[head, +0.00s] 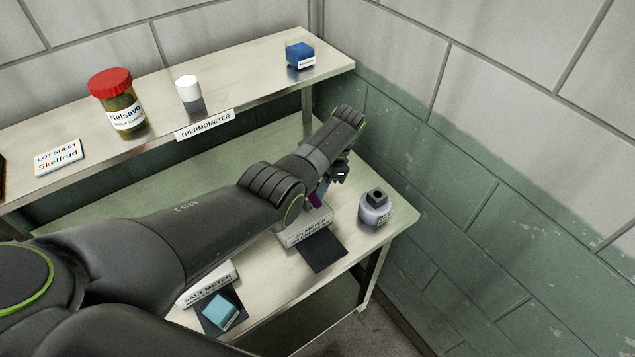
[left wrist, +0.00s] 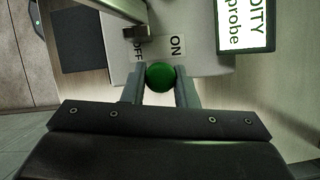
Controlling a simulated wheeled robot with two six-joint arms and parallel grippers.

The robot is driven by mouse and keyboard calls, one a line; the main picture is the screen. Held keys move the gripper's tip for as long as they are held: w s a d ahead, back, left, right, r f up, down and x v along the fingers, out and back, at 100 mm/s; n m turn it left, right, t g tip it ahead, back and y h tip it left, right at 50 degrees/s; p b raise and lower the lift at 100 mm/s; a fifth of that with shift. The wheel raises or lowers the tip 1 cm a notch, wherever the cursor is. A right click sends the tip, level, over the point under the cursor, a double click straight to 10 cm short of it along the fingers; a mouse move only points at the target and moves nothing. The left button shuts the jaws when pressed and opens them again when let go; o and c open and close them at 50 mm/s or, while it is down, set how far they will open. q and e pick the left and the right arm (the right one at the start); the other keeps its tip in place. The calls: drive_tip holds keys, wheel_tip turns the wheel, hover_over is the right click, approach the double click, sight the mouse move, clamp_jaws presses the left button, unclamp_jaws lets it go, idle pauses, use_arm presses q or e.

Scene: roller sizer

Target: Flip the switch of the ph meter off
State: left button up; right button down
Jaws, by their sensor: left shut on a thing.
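The pH meter (head: 305,231) is a pale, labelled block on the lower bench, partly hidden behind my left arm in the head view. In the left wrist view its pale face carries an ON label (left wrist: 176,46) and an OFF label (left wrist: 138,50). A round green knob (left wrist: 160,76) sits just below these labels. My left gripper (left wrist: 160,90) is shut on this green knob, one finger on each side; it is a small dark shape in the head view (head: 340,173). I cannot tell which way the switch leans. My right gripper is out of view.
A grey bottle with a black cap (head: 375,209) stands right of the meter, and a dark mat (head: 322,251) lies in front. A salt meter (head: 208,284) with a teal block (head: 220,312) is at left. An acidity probe sign (left wrist: 245,25) is close by. The upper shelf (head: 250,85) holds jars.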

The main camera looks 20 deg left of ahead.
use_arm(q)
drive_tip(key=p, duration=0.1)
drive_tip(key=t+y+p, duration=0.1)
drive_tip(key=shift+s+d+r+p, duration=0.25)
drive_tip(key=shift+d+p, duration=0.05)
drive_tip(key=shift+d, duration=0.05)
drive_tip(key=shift+s+d+f+n+y+p, duration=0.1)
drive_tip(key=shift+n+y+p, duration=0.2)
drive_tip(key=shift+y+p, duration=0.1)
drive_tip(key=shift+s+d+f+t+y+p, duration=0.2)
drive_tip(key=shift+t+y+p, duration=0.1)
drive_tip(key=shift+t+y, duration=0.25)
drive_tip(key=shift+s+d+f+n+t+y, duration=0.1)
drive_tip(key=shift+d+f+n+t+y, duration=0.15)
drive_tip(key=shift+t+y, duration=0.5)
drive_tip(key=o, duration=1)
drive_tip(key=shift+c, duration=0.2)
drive_tip(key=shift+o, duration=0.2)
drive_tip(key=shift+s, duration=0.15)
drive_tip(key=shift+s+f, duration=0.1)
drive_tip(key=shift+f, duration=0.1)
